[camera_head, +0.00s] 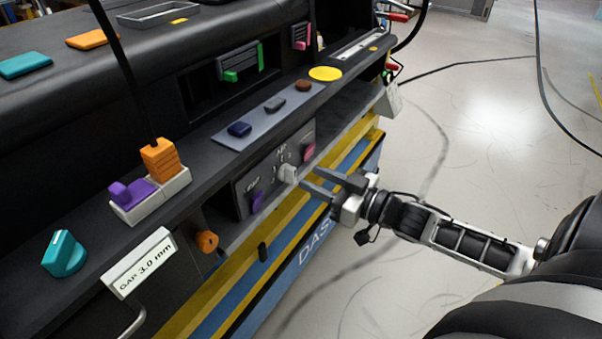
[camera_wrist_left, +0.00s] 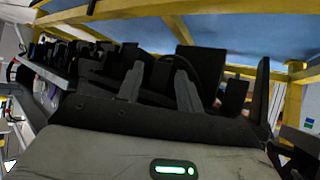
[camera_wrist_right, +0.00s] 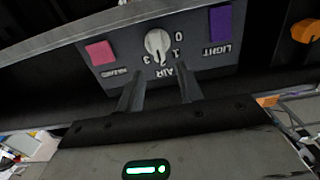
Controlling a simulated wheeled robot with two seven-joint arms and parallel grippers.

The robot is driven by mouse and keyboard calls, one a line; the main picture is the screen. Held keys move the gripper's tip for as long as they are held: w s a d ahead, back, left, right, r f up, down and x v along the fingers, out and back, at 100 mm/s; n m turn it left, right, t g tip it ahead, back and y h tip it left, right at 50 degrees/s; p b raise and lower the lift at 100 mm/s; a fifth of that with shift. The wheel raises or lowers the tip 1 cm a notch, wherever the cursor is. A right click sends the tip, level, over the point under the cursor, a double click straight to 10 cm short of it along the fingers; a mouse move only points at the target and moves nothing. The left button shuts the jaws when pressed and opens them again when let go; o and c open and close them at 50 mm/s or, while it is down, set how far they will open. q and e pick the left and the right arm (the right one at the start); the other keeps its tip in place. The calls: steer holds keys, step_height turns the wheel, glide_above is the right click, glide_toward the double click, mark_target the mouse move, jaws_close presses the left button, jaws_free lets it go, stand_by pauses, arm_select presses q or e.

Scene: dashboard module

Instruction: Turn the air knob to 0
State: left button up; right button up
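The white air knob (camera_head: 288,173) sits on the dark control panel on the front of the dashboard. It shows larger in the right wrist view (camera_wrist_right: 158,43), upside down, with marks 0 to 3 beside it. Its narrow end appears to point near the 2. My right gripper (camera_head: 311,181) is in front of the knob, fingers towards it. In the right wrist view its fingers (camera_wrist_right: 159,88) are apart and empty, just short of the knob. My left gripper (camera_wrist_left: 159,80) shows only in its own wrist view, fingers apart with nothing visible between them.
A pink hazard button (camera_wrist_right: 100,52) and a purple light switch (camera_wrist_right: 220,22) flank the knob. An orange knob (camera_head: 207,241) sticks out to the left. A grey ledge (camera_head: 235,240) and yellow frame run below the panel. Open floor lies to the right.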

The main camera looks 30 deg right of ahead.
mark_target(295, 171)
steer(key=shift+x, duration=2.2)
jaws_close()
